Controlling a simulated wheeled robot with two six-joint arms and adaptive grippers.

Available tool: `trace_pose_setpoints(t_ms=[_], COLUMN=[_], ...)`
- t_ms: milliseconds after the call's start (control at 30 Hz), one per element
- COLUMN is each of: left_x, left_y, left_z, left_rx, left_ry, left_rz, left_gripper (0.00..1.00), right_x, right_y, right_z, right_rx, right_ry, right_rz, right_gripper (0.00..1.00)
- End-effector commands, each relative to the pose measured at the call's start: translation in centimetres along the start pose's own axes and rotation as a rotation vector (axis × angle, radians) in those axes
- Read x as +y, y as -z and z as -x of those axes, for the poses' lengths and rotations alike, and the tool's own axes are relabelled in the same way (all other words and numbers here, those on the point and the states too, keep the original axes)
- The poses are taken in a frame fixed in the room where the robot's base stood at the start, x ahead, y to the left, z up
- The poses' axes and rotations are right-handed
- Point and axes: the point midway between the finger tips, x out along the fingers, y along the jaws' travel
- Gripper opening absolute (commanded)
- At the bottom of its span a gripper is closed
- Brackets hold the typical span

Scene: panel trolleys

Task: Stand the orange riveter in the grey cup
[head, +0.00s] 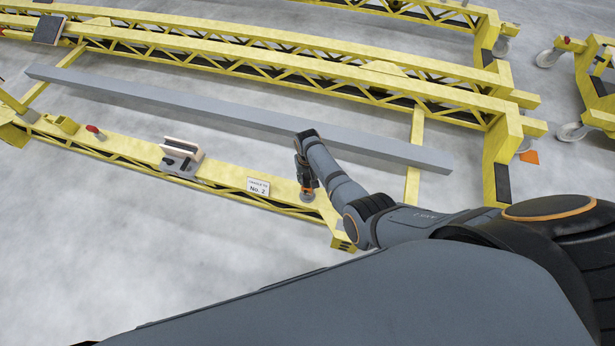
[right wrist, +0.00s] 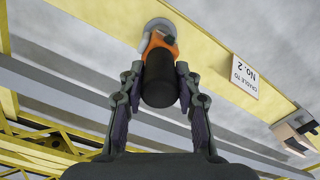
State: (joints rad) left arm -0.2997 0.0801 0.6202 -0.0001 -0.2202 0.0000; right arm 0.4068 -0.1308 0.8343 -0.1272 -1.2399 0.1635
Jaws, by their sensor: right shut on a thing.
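The orange riveter (right wrist: 158,44), with a black handle (right wrist: 160,82), is held in my right gripper (right wrist: 158,76); the fingers close on the handle from both sides. The grey cup (right wrist: 153,23) is on the yellow beam, right at the riveter's orange end. In the head view the riveter (head: 308,184) hangs roughly upright below my right gripper (head: 305,172), its low end meeting the grey cup (head: 307,196). The cup's inside is hidden, so I cannot tell how deep the riveter sits. My left gripper is out of view.
The yellow beam (head: 228,175) carries a "No. 2" sign (head: 258,187), a grey-and-wood clamp block (head: 181,158) and a red knob (head: 94,130). A long grey bar (head: 230,113) lies behind it. Yellow trolley trusses (head: 270,62) stand farther back. The floor in front is clear.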

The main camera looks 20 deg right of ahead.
Motion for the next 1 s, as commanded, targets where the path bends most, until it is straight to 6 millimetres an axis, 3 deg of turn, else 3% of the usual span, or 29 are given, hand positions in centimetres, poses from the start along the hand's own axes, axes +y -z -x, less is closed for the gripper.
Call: trace_pose_setpoints(t_ms=[33,200,567,733,1000], left_x=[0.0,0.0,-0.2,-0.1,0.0], left_y=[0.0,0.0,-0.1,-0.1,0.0], left_z=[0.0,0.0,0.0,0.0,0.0], left_rx=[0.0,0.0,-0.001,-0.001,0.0], left_ry=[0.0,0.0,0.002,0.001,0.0], left_rz=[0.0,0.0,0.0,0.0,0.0], left_gripper=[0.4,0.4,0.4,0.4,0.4], right_x=[0.0,0.0,0.0,-0.1,0.0], right_y=[0.1,0.1,-0.1,0.0,0.1], right_z=[0.1,0.1,0.2,2.6,9.1], right_rx=[0.002,0.002,0.0,0.003,0.004], right_ry=[0.0,0.0,0.0,0.002,0.001], right_rz=[0.0,0.0,0.0,0.0,0.0], right_gripper=[0.36,0.59,0.59,0.59,0.59])
